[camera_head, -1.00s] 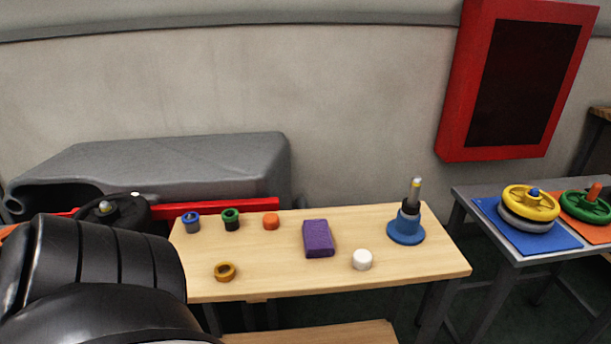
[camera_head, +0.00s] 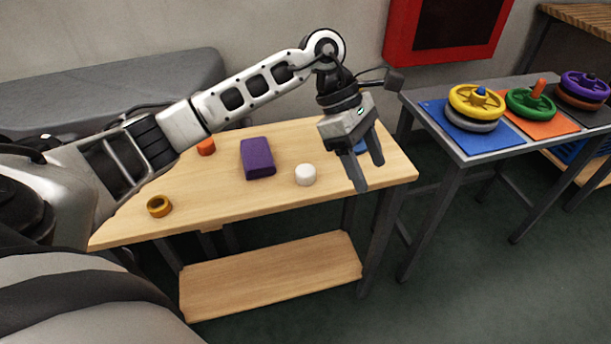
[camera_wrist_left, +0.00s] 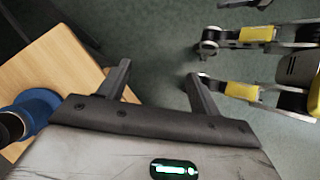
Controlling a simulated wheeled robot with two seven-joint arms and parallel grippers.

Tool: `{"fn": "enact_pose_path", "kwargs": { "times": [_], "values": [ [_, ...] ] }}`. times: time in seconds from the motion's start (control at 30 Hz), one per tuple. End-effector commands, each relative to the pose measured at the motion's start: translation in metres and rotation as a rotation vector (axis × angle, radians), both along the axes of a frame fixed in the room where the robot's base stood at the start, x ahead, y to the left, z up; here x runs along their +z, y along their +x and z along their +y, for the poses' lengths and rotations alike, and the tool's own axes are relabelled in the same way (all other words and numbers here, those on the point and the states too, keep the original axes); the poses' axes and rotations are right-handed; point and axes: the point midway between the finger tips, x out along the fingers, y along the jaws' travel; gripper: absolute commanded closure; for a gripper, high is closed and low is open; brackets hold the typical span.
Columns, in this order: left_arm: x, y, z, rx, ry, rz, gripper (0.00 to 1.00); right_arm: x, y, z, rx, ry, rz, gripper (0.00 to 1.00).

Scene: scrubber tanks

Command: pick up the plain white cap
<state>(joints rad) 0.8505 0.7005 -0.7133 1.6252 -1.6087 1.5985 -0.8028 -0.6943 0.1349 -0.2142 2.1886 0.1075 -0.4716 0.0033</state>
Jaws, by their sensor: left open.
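The plain white cap (camera_head: 305,174) stands on the light wooden table (camera_head: 222,205), near its front edge and right of the purple block. My left gripper (camera_head: 370,172) is open and empty. In the head view it hangs over the table's right end, to the right of the cap and apart from it. In the left wrist view its two fingers (camera_wrist_left: 155,85) are spread over the floor beside the table edge. The cap does not show in the wrist view. My right gripper is not in view.
A purple block (camera_head: 258,158), an orange cap (camera_head: 206,147) and a mustard ring (camera_head: 159,206) are on the table. A blue-based stand (camera_wrist_left: 36,108) is close left of the gripper. A grey table (camera_head: 466,147) with coloured wheels stands at right.

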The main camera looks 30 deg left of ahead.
Motion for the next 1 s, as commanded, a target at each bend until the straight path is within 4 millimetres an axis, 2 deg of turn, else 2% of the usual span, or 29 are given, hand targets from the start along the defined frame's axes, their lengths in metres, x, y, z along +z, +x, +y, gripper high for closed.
{"fn": "enact_pose_path", "kwargs": {
  "times": [0.03,0.1,0.2,0.3,0.37,0.7,0.8,1.0],
  "values": [
    [0.011,0.015,0.039,-0.011,0.159,-0.049,0.36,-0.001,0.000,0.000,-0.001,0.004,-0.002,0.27],
    [0.025,0.024,0.083,-0.017,0.335,-0.073,0.36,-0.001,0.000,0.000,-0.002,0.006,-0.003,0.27],
    [0.044,0.028,0.123,-0.009,0.491,-0.075,0.36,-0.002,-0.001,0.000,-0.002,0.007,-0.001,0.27],
    [0.050,0.028,0.141,-0.004,0.562,-0.067,0.36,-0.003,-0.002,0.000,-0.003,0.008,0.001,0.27],
    [0.045,0.027,0.145,-0.004,0.575,-0.064,0.36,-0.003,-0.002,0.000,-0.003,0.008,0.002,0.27],
    [-0.025,0.027,0.143,-0.004,0.571,-0.062,0.36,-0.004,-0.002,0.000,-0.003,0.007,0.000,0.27],
    [-0.040,0.027,0.143,-0.002,0.571,-0.065,0.36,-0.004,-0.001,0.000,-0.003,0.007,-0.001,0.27],
    [-0.054,0.027,0.142,-0.003,0.571,-0.068,0.36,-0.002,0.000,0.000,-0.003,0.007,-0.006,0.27]
  ]
}}
